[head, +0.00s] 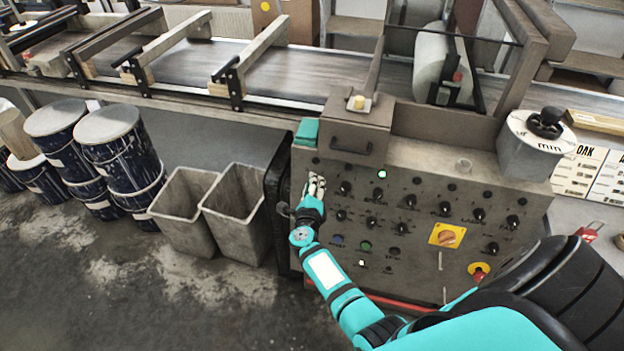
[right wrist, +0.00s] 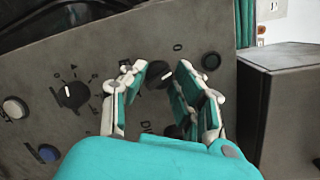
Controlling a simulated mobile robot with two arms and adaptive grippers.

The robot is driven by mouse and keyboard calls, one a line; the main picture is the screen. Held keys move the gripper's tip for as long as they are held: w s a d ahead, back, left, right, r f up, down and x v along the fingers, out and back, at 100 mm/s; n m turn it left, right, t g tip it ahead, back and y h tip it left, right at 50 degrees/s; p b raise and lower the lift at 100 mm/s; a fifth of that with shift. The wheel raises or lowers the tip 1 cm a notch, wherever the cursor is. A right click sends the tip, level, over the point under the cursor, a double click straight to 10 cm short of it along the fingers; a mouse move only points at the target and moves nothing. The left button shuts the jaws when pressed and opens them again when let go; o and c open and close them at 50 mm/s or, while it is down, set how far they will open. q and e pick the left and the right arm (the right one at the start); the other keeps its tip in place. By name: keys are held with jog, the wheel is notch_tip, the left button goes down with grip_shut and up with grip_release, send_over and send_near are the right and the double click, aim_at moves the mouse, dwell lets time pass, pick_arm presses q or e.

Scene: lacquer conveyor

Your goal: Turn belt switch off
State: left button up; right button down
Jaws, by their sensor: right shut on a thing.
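The grey control panel (head: 400,180) faces me with rows of black knobs and buttons. My right gripper (head: 316,184) is at the panel's upper left, covering the switch there in the head view. In the right wrist view, the fingers of my right gripper (right wrist: 165,88) are on both sides of a black rotary knob (right wrist: 158,74), taken as the belt switch, and shut on it. The knob has a white pointer line and a "0" mark beside it. The fingers partly hide its label. My left gripper is not in view.
A neighbouring black knob (right wrist: 72,95) and a dark button (right wrist: 211,61) sit close to the fingers. An orange rotary switch on a yellow plate (head: 446,235) is farther right. Two grey bins (head: 236,212) stand left of the panel; the conveyor (head: 290,70) runs behind.

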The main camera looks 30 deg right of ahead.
jog(key=shift+n+p, duration=0.65)
jog(key=shift+n, duration=0.25)
jog(key=c, duration=1)
grip_release()
